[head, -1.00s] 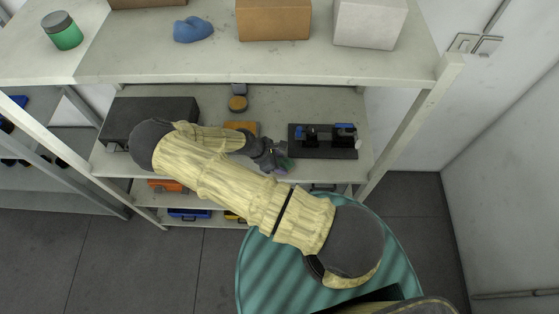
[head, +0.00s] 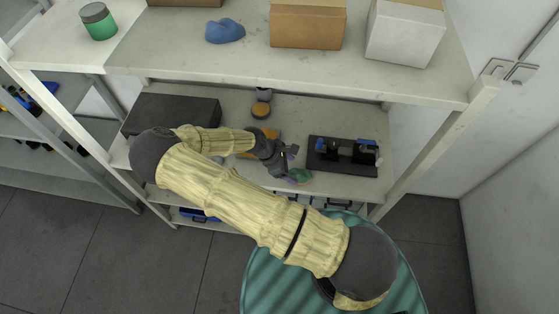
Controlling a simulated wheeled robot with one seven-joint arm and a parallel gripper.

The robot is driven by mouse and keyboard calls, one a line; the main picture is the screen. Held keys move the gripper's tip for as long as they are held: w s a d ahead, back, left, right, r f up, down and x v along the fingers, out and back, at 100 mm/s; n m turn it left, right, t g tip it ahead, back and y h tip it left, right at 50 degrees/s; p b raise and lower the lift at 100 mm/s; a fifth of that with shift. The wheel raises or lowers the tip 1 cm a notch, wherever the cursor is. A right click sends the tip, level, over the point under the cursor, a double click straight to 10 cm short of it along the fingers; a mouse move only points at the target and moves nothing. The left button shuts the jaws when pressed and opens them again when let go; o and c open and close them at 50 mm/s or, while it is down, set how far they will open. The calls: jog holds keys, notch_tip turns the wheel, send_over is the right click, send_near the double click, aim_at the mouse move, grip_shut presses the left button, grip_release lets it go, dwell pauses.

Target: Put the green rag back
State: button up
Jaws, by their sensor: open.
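A small green rag (head: 299,176) lies at the front of the middle shelf (head: 225,98), just beside my gripper's fingers. My gripper (head: 287,164) is low over this shelf, left of a black tray. Its fingers are apart, and the rag is at their lower right. Whether they touch the rag is too small to tell. My arm covers part of the shelf's front edge.
A blue rag (head: 225,31), a brown box (head: 308,24) and a white box (head: 404,32) stand on the top shelf, close above. The black tray (head: 343,168) with blue and black parts and a dark box (head: 171,114) flank my gripper. A green-sided jar (head: 98,22) stands top left.

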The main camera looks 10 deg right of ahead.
jog(key=b+v, duration=0.1)
jog(key=v, duration=0.6)
jog(key=shift+r, duration=0.2)
jog(key=shift+a, duration=0.1)
dwell(0.4)
